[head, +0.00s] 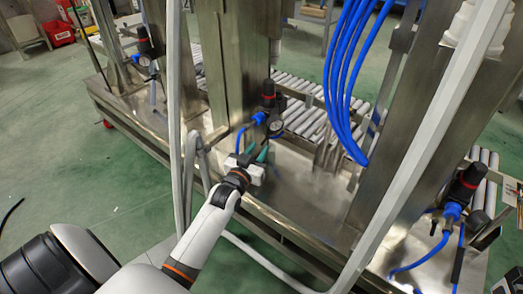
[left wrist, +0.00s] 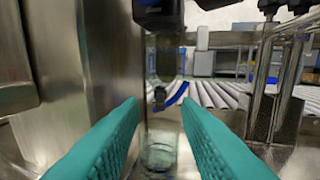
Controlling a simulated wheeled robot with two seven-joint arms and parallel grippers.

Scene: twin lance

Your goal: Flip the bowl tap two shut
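The middle air-service unit (head: 270,100), black with a red ring and a gauge, is mounted on the steel frame in the head view. In the left wrist view, its clear bowl (left wrist: 163,60) hangs straight ahead. A small black tap (left wrist: 159,98) shows low on the bowl. A blue piece (left wrist: 178,94) sits beside it; I cannot tell whether it is a lever or a tube. My left gripper (head: 254,155) is just below the unit. Its teal fingers are apart, one on each side of the tap's line, with nothing visibly gripped. My right gripper is out of view.
Similar units stand at the back left (head: 145,48) and front right (head: 462,190). Steel posts (head: 228,65) flank my arm. Blue hoses (head: 345,80) hang to the right, and a roller conveyor (head: 305,105) runs behind. Green floor lies open at the left.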

